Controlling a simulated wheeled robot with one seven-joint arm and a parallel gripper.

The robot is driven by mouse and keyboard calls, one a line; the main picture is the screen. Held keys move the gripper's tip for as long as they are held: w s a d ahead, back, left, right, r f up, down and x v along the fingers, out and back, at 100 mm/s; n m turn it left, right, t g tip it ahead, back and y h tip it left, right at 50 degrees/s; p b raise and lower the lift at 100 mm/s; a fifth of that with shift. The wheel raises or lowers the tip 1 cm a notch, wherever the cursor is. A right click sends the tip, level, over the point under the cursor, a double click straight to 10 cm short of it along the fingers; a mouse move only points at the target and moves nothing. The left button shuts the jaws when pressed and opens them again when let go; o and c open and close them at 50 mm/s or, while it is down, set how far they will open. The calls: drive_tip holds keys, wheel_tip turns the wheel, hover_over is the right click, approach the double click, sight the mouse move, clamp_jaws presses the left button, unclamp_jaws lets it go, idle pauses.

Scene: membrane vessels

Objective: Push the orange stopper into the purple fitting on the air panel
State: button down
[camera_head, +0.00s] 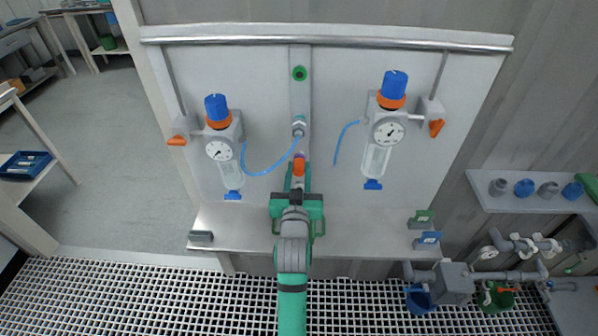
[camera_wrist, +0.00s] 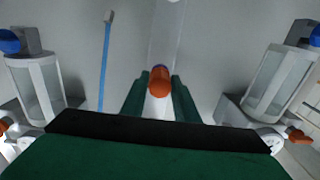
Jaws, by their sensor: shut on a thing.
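The orange stopper (camera_head: 299,167) is at the tips of my green gripper (camera_head: 298,178), in front of the pale vertical strip of the air panel (camera_head: 335,90). My gripper is shut on it. In the wrist view the stopper (camera_wrist: 159,83) shows its round orange end between the two green fingers (camera_wrist: 160,92). A small purple edge of the fitting (camera_head: 299,155) shows just above the stopper; the rest is hidden behind it. A purple rim (camera_wrist: 158,67) also shows in the wrist view. I cannot tell how deep the stopper sits in the fitting.
Two filter regulators with blue knobs, left (camera_head: 219,148) and right (camera_head: 385,130), flank the strip. A blue hose (camera_head: 268,170) runs to a fitting above; a loose blue hose (camera_head: 341,141) hangs at right. A green-ringed port (camera_head: 299,73) is higher. A shelf (camera_head: 365,232) lies below.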

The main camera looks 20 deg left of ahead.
drive_tip(key=shift+w+a, duration=0.15)
drive_tip(key=shift+w, duration=0.35)
drive_tip(key=c, duration=1.3)
unclamp_jaws()
drive_tip(key=v, duration=1)
drive_tip(key=shift+s, duration=0.4)
